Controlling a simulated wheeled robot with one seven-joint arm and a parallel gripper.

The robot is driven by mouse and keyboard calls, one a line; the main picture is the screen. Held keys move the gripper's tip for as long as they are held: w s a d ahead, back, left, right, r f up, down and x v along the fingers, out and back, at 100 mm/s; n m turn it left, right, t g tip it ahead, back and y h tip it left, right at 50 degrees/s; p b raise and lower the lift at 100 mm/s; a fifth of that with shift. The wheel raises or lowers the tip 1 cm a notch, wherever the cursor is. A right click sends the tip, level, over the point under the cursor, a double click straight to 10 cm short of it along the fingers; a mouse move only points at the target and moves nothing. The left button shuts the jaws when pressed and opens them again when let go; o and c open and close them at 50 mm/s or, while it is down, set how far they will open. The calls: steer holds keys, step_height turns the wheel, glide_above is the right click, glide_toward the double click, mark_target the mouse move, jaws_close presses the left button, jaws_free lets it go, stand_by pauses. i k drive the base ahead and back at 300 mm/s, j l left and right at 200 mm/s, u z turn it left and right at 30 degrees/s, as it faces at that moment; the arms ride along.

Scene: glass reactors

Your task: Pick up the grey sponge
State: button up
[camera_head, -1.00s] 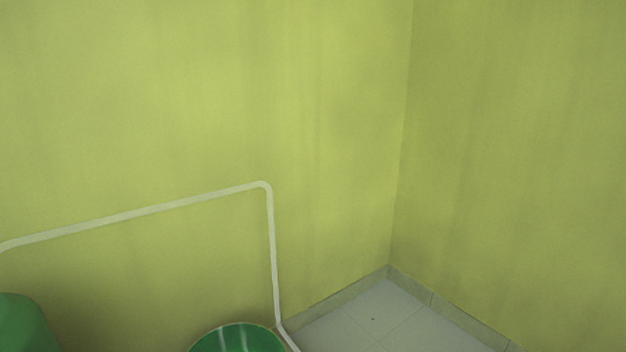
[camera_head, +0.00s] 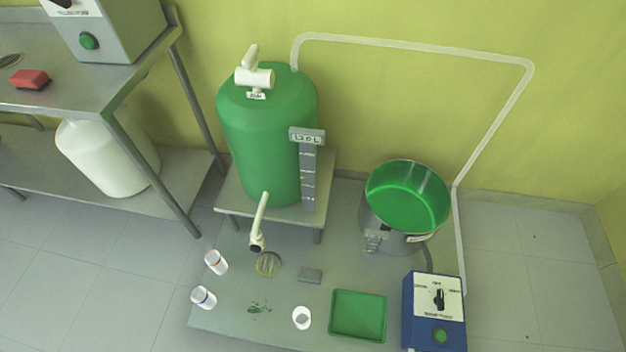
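The grey sponge (camera_head: 311,275) is a small flat rectangular block. It lies on the grey table (camera_head: 230,318), between a round drain-like disc on its left and a green tray on its right. Nothing covers it in the head view. My gripper does not show in the head view.
Around the sponge are a green tray (camera_head: 358,315), a white cup (camera_head: 302,317), two white jars (camera_head: 215,262) and a round grate (camera_head: 268,264). Behind stand a green tank (camera_head: 268,130) with a spout (camera_head: 259,225) and a metal pot (camera_head: 405,205). A blue control box (camera_head: 434,312) stands at right.

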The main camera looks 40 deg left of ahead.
mark_target(313, 276)
steer(key=k+u, duration=0.15)
steer(key=u, duration=0.2)
steer(key=k+u, duration=0.15)
steer(key=u, duration=0.2)
steer(key=k+u, duration=0.15)
steer(key=u, duration=0.2)
